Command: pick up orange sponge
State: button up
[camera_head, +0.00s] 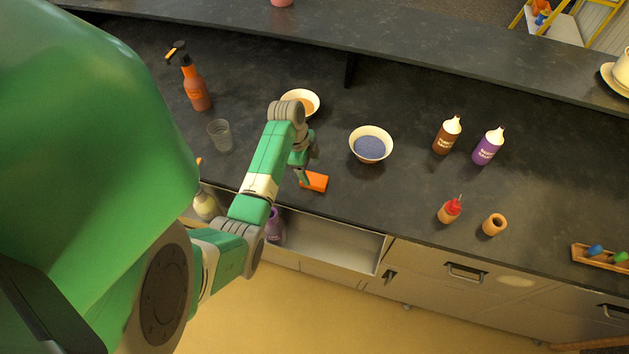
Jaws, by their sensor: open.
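The orange sponge (315,182) lies on the dark counter near its front edge, just above the open drawer. My gripper (304,179) points down at the sponge's left end, very close to it. The fingers are small in this view and partly hidden by my wrist, and I cannot tell whether they touch the sponge. The gripper is open. The sponge's left end is partly covered by the gripper.
A bowl with blue contents (370,146) stands right of the sponge, and another bowl (301,102) is behind my wrist. A glass (220,135) and orange spray bottle (195,86) stand left. An open drawer (330,240) lies below. Bottles (448,135) stand right.

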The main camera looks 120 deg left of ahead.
aim_at(314, 179)
jog(key=shift+s+x, duration=0.2)
jog(key=shift+x, duration=2.35)
jog(key=shift+f, duration=0.3)
jog(key=shift+c, duration=0.4)
jog(key=c, duration=1)
